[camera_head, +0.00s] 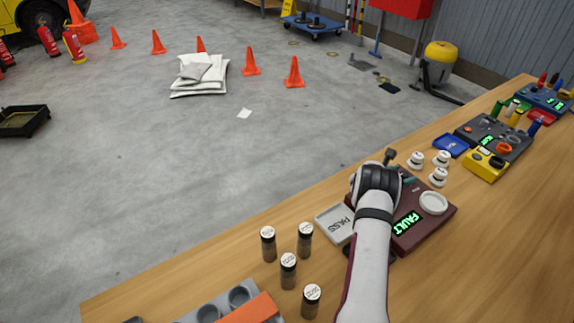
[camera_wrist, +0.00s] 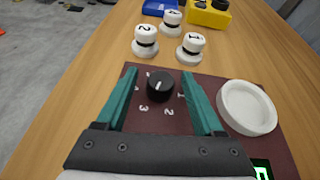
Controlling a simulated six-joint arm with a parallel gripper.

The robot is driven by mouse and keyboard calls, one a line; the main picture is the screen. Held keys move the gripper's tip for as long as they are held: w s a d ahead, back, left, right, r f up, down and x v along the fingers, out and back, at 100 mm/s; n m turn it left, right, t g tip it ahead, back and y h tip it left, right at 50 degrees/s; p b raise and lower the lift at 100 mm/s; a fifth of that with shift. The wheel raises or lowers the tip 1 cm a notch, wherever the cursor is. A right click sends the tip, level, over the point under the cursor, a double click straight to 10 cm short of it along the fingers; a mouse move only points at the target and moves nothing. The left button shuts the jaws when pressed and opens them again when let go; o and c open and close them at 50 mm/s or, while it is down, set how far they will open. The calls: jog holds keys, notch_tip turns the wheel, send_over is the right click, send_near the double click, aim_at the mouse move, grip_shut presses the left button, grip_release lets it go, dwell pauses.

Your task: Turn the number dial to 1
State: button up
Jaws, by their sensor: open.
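The black number dial (camera_wrist: 160,86) stands upright on a maroon panel (camera_wrist: 190,140) in the wrist view. White digits 1, 2, 3 and 4 lie on the panel around its near side, with 1 at the right and 4 at the left. I cannot clearly tell which way the dial points. My gripper (camera_wrist: 159,75) is open, its teal fingers to the left and right of the dial with gaps to it.
A white round dish (camera_wrist: 246,107) sits on the panel, right of the dial. Several white numbered knobs (camera_wrist: 145,40) stand just beyond it. A PASS tray (camera_head: 336,222) and several dark jars with white lids (camera_head: 288,270) stand to the left. Other control boxes (camera_head: 487,163) stand further right.

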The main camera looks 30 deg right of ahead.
jog(key=v, duration=1.5)
jog(key=shift+s+d+r, duration=0.1)
jog(key=w+a+r+n+t+y, duration=0.2)
jog(key=w+a+r+n+y, duration=0.1)
jog(key=a+n, duration=0.3)
jog(key=w+a+r+n+t+y, duration=0.2)
jog(key=a+n, duration=0.4)
jog(key=a, duration=0.4)
jog(key=w+a+r+n+t+y, duration=0.3)
jog(key=w+a+n+y, duration=0.1)
jog(key=w+a+n, duration=0.2)
jog(key=shift+w+a+r+n+t, duration=0.35)
jog(key=shift+a+n, duration=0.15)
jog(key=shift+a, duration=0.4)
